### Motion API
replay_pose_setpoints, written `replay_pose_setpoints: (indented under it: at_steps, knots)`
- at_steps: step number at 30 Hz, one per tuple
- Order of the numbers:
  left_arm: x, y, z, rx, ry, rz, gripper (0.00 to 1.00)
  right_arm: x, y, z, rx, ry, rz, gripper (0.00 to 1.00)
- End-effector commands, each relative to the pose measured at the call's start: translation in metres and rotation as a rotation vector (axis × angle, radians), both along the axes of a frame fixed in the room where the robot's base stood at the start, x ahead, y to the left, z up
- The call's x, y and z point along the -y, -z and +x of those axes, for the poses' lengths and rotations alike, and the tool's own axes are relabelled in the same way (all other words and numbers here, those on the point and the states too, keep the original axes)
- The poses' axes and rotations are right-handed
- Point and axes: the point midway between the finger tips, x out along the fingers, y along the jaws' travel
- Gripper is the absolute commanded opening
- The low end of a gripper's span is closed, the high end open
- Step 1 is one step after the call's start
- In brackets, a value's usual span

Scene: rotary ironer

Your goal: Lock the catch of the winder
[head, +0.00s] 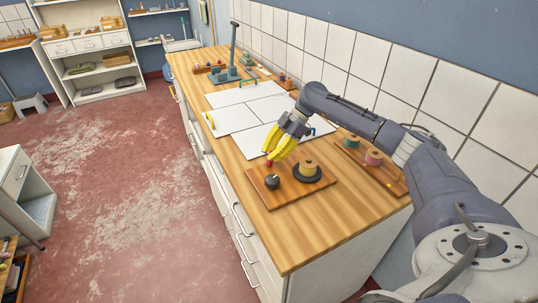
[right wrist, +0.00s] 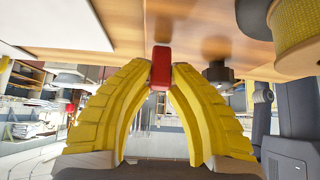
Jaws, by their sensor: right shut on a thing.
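The winder is a reddish wooden board (head: 300,200) near the front of the bench, bearing a tan spool (head: 308,167) on a dark disc and a dark knob (head: 272,182). My right gripper (head: 271,158), with yellow fingers, reaches down at the board's back left edge. It is shut on a small red piece, likely the catch (head: 269,164). In the right wrist view the red catch (right wrist: 160,68) sits between the two fingertips. The knob (right wrist: 217,72) and the spool (right wrist: 301,28) show to its right there. The fingers partly hide the catch in the head view. My left gripper is not in view.
White sheets or panels (head: 238,118) lie on the bench behind the winder. A board with several coloured spools (head: 374,157) lies at the right by the tiled wall. A grey-green stand (head: 226,74) is at the far end. The bench's front right corner is clear.

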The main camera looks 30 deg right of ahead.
Motion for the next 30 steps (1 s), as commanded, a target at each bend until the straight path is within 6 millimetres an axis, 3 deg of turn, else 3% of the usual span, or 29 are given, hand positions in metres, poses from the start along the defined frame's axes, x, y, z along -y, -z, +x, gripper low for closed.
replay_pose_setpoints:
  at_steps: [10,27,28,30]
  knots:
    - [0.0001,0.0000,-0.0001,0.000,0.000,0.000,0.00,0.0046,0.0030,-0.0008,0.007,-0.001,0.141,0.00]
    - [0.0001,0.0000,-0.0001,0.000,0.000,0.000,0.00,0.0057,0.0028,-0.0008,0.011,-0.003,0.168,0.00]
    - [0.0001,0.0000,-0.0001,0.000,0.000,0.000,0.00,0.0057,0.0028,-0.0008,0.011,-0.003,0.168,0.22]
    - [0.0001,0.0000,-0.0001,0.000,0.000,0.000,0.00,0.0058,0.0028,-0.0008,0.011,-0.003,0.167,0.30]
